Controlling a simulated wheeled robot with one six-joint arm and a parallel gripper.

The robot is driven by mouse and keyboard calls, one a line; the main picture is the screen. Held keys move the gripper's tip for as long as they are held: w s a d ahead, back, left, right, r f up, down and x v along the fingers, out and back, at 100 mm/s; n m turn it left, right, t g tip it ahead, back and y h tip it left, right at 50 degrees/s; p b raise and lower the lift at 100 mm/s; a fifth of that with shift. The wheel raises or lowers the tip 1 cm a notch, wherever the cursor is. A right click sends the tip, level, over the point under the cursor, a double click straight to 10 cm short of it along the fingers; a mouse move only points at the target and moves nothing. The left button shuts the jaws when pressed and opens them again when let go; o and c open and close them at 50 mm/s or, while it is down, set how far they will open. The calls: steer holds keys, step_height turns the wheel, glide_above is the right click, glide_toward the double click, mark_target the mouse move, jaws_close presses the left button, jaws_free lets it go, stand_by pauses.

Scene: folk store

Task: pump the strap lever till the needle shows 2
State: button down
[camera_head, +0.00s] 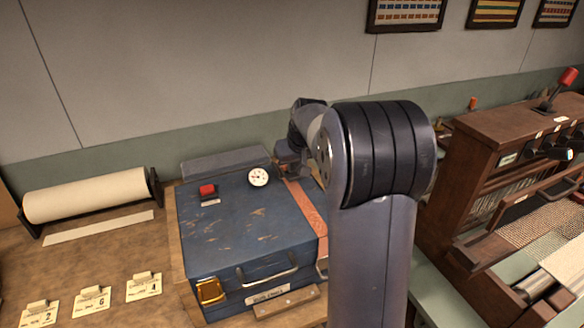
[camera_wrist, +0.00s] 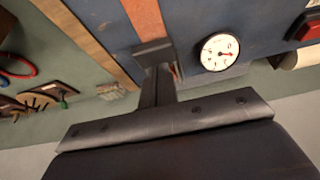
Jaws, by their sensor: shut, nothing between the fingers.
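A worn blue case (camera_head: 240,228) stands on the table, with an orange-brown strap (camera_head: 308,208) running over its right side. A round white gauge (camera_head: 258,177) sits on its lid; it also shows in the wrist view (camera_wrist: 220,52), with a red needle. Its numbers are too small to read. My gripper (camera_wrist: 153,50) is shut and empty, over the end of the strap that shows in the wrist view (camera_wrist: 143,16). I cannot tell whether it touches anything. The strap lever is not clearly visible; my arm hides part of the case's right side in the head view.
A red button (camera_head: 207,189) is on the lid, left of the gauge. A paper roll (camera_head: 88,195) and several numbered cards (camera_head: 91,298) lie to the left. A wooden loom (camera_head: 480,180) stands close on the right. The wall is behind.

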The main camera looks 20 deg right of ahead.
steer(key=shift+f, duration=0.1)
step_height(320, 180, up, 9)
steer(key=p, duration=0.7)
steer(key=shift+s, duration=0.1)
stand_by(0.9)
